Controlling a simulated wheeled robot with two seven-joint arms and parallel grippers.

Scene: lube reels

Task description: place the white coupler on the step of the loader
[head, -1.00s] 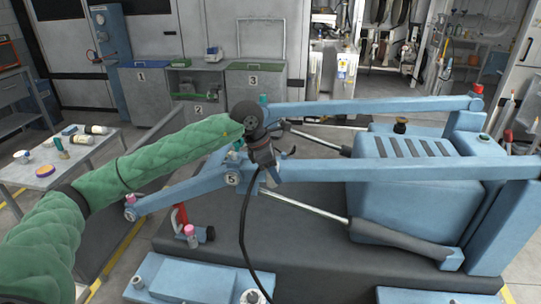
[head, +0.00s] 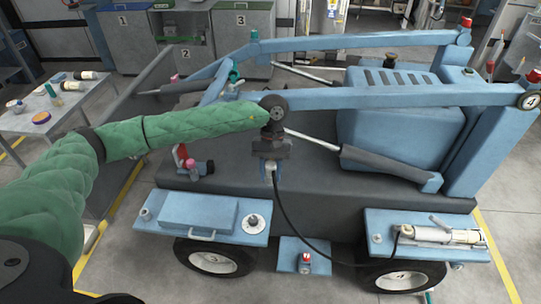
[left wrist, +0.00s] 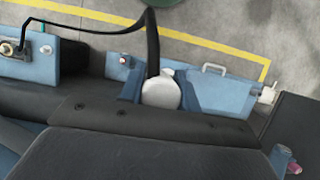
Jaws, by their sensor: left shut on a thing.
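My left gripper (head: 271,172) is shut on the white coupler (left wrist: 160,93), which hangs between its blue fingers in the left wrist view. A black hose (head: 300,236) runs from the coupler down and right toward the front right fender. The gripper is in the air above the dark deck of the blue loader (head: 400,125). The step (head: 289,259) is a small blue plate low between the two wheels, below and slightly right of the gripper. A small red-topped fitting (head: 305,262) is at the step. My right gripper is not in view.
The left fender (head: 170,238) carries a handled lid and a round cap (head: 253,221). A white cylindrical tool (head: 440,235) lies on the right fender (head: 382,248). The loader's blue arm (head: 400,97) passes behind my gripper. A side table (head: 20,118) with small items stands left.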

